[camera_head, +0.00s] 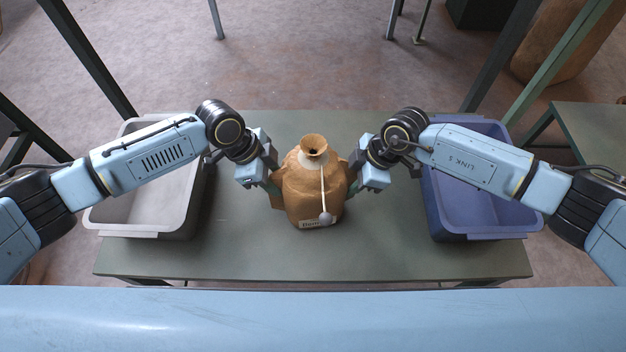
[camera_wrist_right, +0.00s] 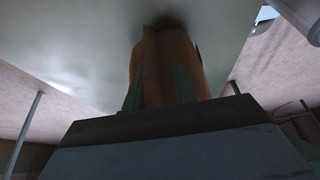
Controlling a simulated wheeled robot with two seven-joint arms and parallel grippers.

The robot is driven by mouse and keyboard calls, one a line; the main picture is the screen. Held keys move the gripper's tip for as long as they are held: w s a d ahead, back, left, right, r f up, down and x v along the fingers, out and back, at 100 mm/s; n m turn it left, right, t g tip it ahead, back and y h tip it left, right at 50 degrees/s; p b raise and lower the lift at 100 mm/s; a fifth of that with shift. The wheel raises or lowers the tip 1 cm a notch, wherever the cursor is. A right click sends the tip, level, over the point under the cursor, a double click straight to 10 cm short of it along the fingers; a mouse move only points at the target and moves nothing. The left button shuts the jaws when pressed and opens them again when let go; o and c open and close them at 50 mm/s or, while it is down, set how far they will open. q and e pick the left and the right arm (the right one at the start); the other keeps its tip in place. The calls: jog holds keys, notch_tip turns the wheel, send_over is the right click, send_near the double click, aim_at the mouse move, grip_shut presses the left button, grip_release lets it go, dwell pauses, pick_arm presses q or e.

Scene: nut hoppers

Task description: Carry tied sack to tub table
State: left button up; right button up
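The tied sack (camera_head: 300,195) is brown, with a gathered open-looking neck, a pale tie and a cord hanging down its front to a grey tag or bead. It stands upright at the middle of the green-grey table (camera_head: 350,262). My left gripper (camera_head: 275,190) is at the sack's left side and my right gripper (camera_head: 354,186) at its right side, both touching or very close to it. In the right wrist view the sack (camera_wrist_right: 168,70) rises between the two green fingers (camera_wrist_right: 165,88), which press close on a fold of it. The left fingertips are mostly hidden.
A grey tub (camera_head: 150,235) stands on the table's left side and a blue tub (camera_head: 480,236) on its right, each beneath one of my arms. Bare tabletop lies in front of and behind the sack. A green frame and a large brown sack stand at the back right.

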pick_arm(q)
jog(key=o, duration=0.4)
jog(key=shift+d+r, duration=0.2)
jog(key=shift+d, duration=0.25)
pick_arm(e)
jog(key=shift+a+r, duration=0.2)
jog(key=shift+a, duration=0.25)
pick_arm(q)
jog(key=shift+o, duration=0.2)
jog(key=shift+s, duration=0.1)
jog(key=a+v, duration=0.1)
jog(key=v, duration=1.1)
jog(key=shift+f, duration=0.15)
pick_arm(e)
jog(key=shift+d+f, duration=0.15)
jog(key=shift+d, duration=0.15)
jog(key=shift+o, duration=0.4)
jog(key=o, duration=0.7)
jog(key=v, duration=1.2)
